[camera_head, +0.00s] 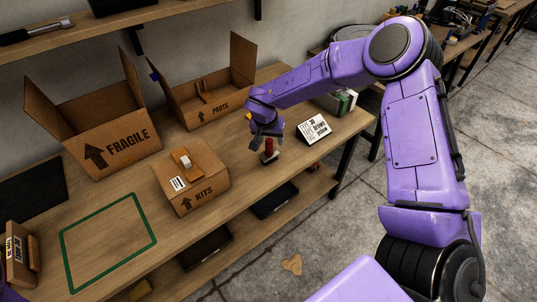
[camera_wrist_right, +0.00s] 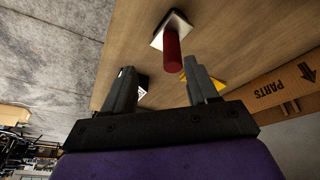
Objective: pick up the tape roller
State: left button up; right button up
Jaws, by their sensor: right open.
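A red upright handle on a pale, dark-edged base (camera_head: 269,151) stands on the workbench; I take it for the tape roller, though its shape is not fully clear. In the right wrist view its red handle (camera_wrist_right: 172,52) rises from a white square base toward my fingers. My right gripper (camera_head: 267,133) is just above it, fingers pointing down. In the wrist view the right gripper (camera_wrist_right: 158,68) is open and empty, with the handle beyond the fingertips, closer to the right finger. My left gripper is out of view.
A white printed sign (camera_head: 314,129) is close on the right. FRAGILE (camera_head: 112,140) and PARTS (camera_head: 213,108) boxes stand behind. A green outline (camera_head: 108,240) marks bare bench at the left.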

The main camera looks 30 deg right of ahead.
aim_at(269, 145)
jog(key=shift+y, duration=0.4)
jog(key=w+f, duration=0.1)
jog(key=f, duration=0.1)
jog(key=w+d+f+p, duration=0.1)
jog(key=f, duration=0.2)
jog(key=w+d+f+p, duration=0.1)
jog(key=w+f, duration=0.1)
jog(key=f, duration=0.1)
jog(key=c, duration=1.1)
